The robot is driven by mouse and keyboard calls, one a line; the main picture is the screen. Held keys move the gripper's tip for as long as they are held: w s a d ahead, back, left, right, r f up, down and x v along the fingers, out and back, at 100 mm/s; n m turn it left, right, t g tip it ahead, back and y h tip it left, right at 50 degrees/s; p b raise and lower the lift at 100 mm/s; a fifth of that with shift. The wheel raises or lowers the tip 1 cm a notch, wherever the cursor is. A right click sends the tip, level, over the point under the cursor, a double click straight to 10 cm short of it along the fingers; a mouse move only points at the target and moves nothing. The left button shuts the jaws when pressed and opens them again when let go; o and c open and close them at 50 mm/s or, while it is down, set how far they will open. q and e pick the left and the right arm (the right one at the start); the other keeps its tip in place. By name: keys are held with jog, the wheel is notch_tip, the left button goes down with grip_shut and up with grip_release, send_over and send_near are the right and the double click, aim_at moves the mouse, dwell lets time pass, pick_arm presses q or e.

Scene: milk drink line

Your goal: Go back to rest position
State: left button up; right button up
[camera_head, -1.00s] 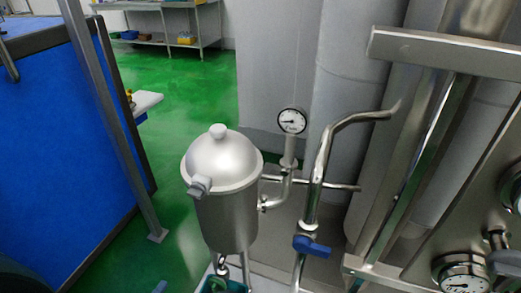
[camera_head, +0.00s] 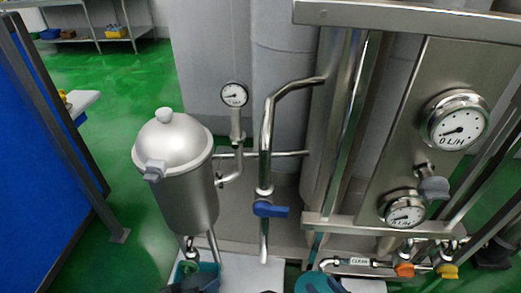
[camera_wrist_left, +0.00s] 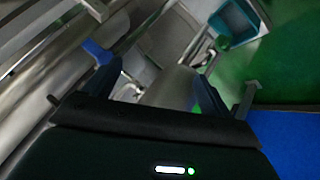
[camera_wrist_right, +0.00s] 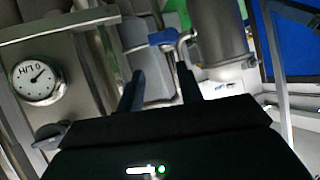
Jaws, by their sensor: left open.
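My left gripper (camera_wrist_left: 163,72) is open in the left wrist view, its two dark fingers wide apart. Behind its gap is the metal tank, with nothing seen held. My right gripper (camera_wrist_right: 160,72) shows two dark fingers apart in the right wrist view, with a narrower, empty gap. In the head view, only small dark shapes show along the bottom edge, and I cannot clearly make out the fingers there.
A domed metal tank (camera_head: 185,190) stands left of a pipe with a blue valve handle (camera_head: 270,209). A teal bucket (camera_head: 207,276) is below the tank. A gauge panel (camera_head: 405,150) fills the right. A blue partition (camera_head: 40,160) stands left; green floor lies between.

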pick_arm(q)
jog(key=s+a+r+m+g+y, duration=0.3)
jog(key=s+a+r+m+g, duration=0.25)
jog(key=s+r, duration=0.4)
jog(key=w+d+f+m+t+h+b, duration=0.4)
jog(key=w+d+f+t+h+b, duration=0.8)
jog(key=b, duration=1.9)
pick_arm(e)
jog(key=w+a+f+n+t+y, duration=0.1)
jog(key=a+f+n+t+y, duration=0.3)
jog(key=f+t, duration=0.4)
pick_arm(q)
jog(key=s+a+r+n+g+y+p, duration=0.1)
jog(key=r+y+p, duration=0.3)
jog(key=p, duration=1.5)
jog(key=s+a+r+n+g+y+p, duration=0.2)
jog(key=r+y+p, duration=0.3)
jog(key=p, duration=1.4)
jog(key=shift+s+a+r+g, duration=0.7)
jog(key=shift+s+r, duration=0.2)
jog(key=shift+r, duration=1.05)
pick_arm(e)
jog(key=s+d+r+m+g+h, duration=0.1)
jog(key=d+r+m+g+h, duration=0.2)
jog(key=d+r+g+h, duration=0.2)
jog(key=shift+s+d+r+m+g, duration=0.4)
jog(key=shift+r+g, duration=1.5)
jog(key=shift+r, duration=0.85)
